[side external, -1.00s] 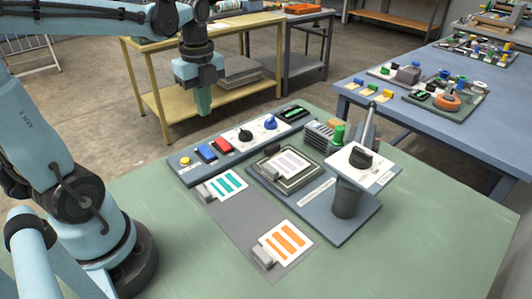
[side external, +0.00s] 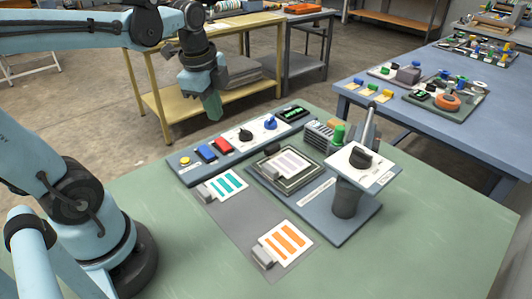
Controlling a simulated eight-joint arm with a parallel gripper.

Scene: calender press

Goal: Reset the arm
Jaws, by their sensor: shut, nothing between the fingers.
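My gripper (side external: 212,104) hangs in the air above the far left edge of the green table (side external: 420,230), with its green fingers shut and nothing between them. It is tilted a little, fingertips pointing down. It is apart from the press and the control panel. The calender press (side external: 345,200) stands on the table with a black knob on its white head. A square plate (side external: 266,174) with a striped card lies beside its post. The control panel (side external: 180,174) along the back has a yellow button, blue and red switches, knobs and a lit display.
A card with teal stripes (side external: 226,184) and a card with orange stripes (side external: 285,241) lie on a grey mat. A yellow workbench (side external: 160,50) stands behind my gripper. A blue table (side external: 480,110) with other devices is at right. The table's front is clear.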

